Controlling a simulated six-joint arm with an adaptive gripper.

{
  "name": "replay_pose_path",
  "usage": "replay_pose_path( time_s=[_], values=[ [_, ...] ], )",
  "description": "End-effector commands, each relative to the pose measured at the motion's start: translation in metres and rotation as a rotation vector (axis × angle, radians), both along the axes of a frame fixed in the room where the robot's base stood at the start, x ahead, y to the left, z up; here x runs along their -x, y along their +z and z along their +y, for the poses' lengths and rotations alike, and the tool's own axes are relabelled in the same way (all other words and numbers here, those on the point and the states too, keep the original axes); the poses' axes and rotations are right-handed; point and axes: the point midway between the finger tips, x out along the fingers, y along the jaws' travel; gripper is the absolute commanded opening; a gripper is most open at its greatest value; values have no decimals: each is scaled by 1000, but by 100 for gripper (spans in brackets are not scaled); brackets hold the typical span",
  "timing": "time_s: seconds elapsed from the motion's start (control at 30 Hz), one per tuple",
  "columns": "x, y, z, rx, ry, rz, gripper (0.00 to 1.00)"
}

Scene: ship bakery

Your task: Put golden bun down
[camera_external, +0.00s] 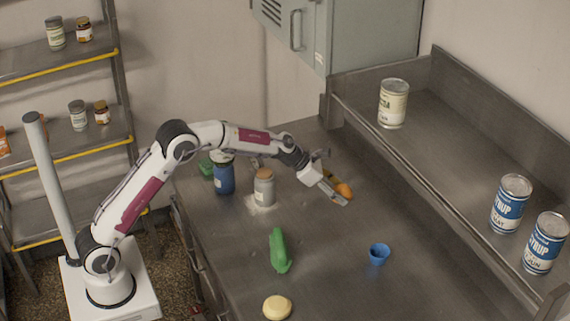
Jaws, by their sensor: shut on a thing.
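My gripper (336,192) is over the back part of the steel counter (330,262), pointing down and to the right. It is shut on the golden bun (344,190), an orange-gold thing partly hidden by the fingers. I cannot tell whether the bun touches the counter or is slightly above it.
A blue jar (224,179) and a grey jar with a brown lid (264,187) stand left of my gripper. A green object (279,251), a pale yellow round thing (277,307) and a blue cup (379,254) are nearer. A raised shelf (440,140) with cans borders the right.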

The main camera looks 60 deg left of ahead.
Motion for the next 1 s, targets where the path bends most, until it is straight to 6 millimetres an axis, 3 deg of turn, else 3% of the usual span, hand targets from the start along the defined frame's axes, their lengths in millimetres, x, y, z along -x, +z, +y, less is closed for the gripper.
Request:
replay_pose_path(
  time_s=[0.2,0.67,1.0],
  values=[
    [0,-25,0,0,1,1,29],
    [0,-30,0,0,0,0,29],
    [0,-58,0,0,1,1,29]
  ],
)
